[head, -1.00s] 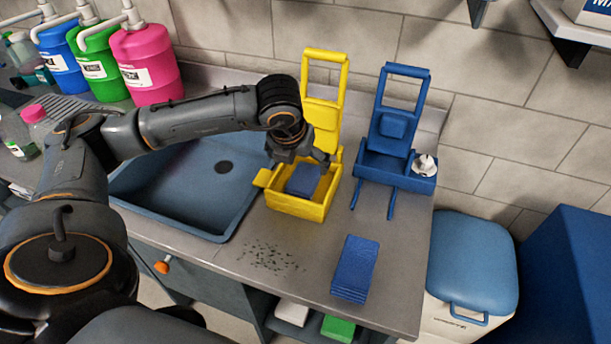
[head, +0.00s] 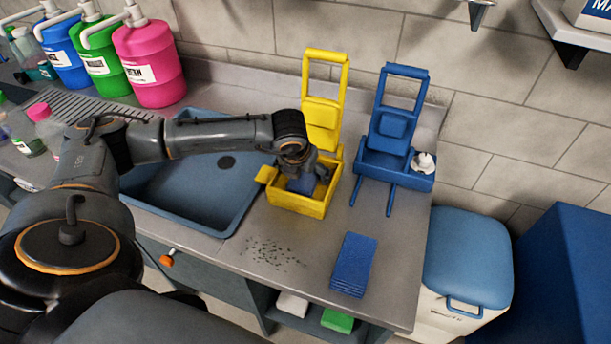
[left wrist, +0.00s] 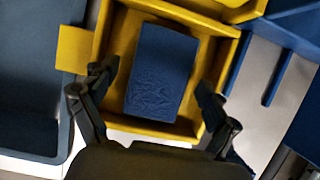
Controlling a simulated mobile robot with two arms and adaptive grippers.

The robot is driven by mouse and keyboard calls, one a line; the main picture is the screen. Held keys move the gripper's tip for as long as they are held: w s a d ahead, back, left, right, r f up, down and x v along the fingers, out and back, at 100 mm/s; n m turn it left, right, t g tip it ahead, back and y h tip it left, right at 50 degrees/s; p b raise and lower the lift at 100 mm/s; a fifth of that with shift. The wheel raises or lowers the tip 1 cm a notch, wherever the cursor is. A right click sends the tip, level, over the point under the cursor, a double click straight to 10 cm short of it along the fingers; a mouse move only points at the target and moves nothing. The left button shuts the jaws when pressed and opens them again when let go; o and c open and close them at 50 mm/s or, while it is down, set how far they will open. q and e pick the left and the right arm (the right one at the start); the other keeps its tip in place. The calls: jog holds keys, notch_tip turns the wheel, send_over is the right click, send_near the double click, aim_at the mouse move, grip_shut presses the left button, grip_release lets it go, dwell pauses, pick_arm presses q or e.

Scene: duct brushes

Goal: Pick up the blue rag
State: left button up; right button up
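A blue rag (left wrist: 162,70) lies inside the yellow caddy (left wrist: 150,124), seen from above in the left wrist view. In the head view the rag (head: 301,184) is partly covered by my left gripper (head: 307,180), which is at the yellow caddy (head: 298,205). In the left wrist view my left gripper (left wrist: 154,97) is open, one finger on each side of the rag with gaps between. My right gripper is not in view. A stack of blue cloths (head: 354,264) lies on the counter at the front right.
A blue caddy (head: 397,169) with a white item (head: 424,163) stands right of the yellow one. A sink (head: 195,200) is to the left. Dark specks (head: 272,252) lie on the counter. Pink (head: 151,65), green and blue jugs stand at the back left.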

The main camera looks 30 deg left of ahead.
aim_at(305, 175)
pick_arm(q)
jog(key=c, duration=1)
jog(key=shift+c, duration=0.2)
jog(key=shift+r, duration=0.15)
jog(key=shift+w+r, duration=0.1)
jog(key=shift+r, duration=0.15)
notch_tip(305, 175, up, 2)
jog(key=shift+r+b, duration=0.15)
jog(key=shift+b, duration=0.25)
jog(key=s+r, duration=0.1)
jog(key=s+r+b, duration=0.1)
jog(key=s+r, duration=0.1)
jog(key=s+r+b, duration=0.1)
jog(key=r, duration=0.1)
jog(key=shift+s+a, duration=0.25)
jog(key=shift+a, duration=0.05)
jog(key=s+r+b, duration=0.3)
jog(key=s+r, duration=0.2)
jog(key=s, duration=0.4)
jog(key=shift+s+a, duration=0.35)
